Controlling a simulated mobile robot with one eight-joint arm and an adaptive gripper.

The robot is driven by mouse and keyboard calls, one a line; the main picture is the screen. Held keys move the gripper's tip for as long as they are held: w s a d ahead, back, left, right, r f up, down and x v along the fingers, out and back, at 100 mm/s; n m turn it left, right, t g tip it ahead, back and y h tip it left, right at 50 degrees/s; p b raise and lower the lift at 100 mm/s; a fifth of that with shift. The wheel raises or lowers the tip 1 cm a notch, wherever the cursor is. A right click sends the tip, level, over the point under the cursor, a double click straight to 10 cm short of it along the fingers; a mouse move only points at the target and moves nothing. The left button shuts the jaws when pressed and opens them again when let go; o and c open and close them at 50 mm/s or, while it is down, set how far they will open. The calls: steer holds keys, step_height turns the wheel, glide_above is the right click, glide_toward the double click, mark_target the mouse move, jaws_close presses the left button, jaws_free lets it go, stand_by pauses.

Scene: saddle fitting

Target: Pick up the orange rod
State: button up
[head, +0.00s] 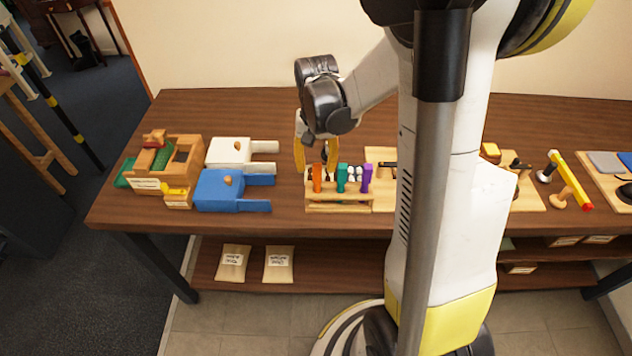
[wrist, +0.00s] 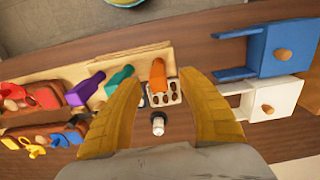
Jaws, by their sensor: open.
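The orange rod (head: 317,178) stands in the left end of a wooden rack (head: 338,208) on the table. In the wrist view the orange rod (wrist: 158,75) shows near the middle, leaning slightly, with its lower end at a pale plate with holes. My gripper (head: 315,163) is open above and behind the rack, its yellow fingers pointing down. In the wrist view my gripper (wrist: 160,80) has its two fingers apart, with the orange rod showing in the gap between their tips. I cannot tell whether either finger touches it.
A teal rod (head: 341,178) and a purple rod (head: 366,178) stand to the right in the same rack. A blue block (head: 222,188) and a white block (head: 228,153) with prongs lie to the left. My arm hides part of the table's right side.

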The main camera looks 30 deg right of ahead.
mark_target(317, 175)
step_height(317, 175, down, 4)
steer(key=shift+d+f+b, duration=0.1)
steer(key=shift+f+b, duration=0.1)
steer(key=shift+b, duration=0.45)
jaws_close()
steer(key=shift+r, duration=0.1)
step_height(317, 175, up, 10)
steer(key=p, duration=0.3)
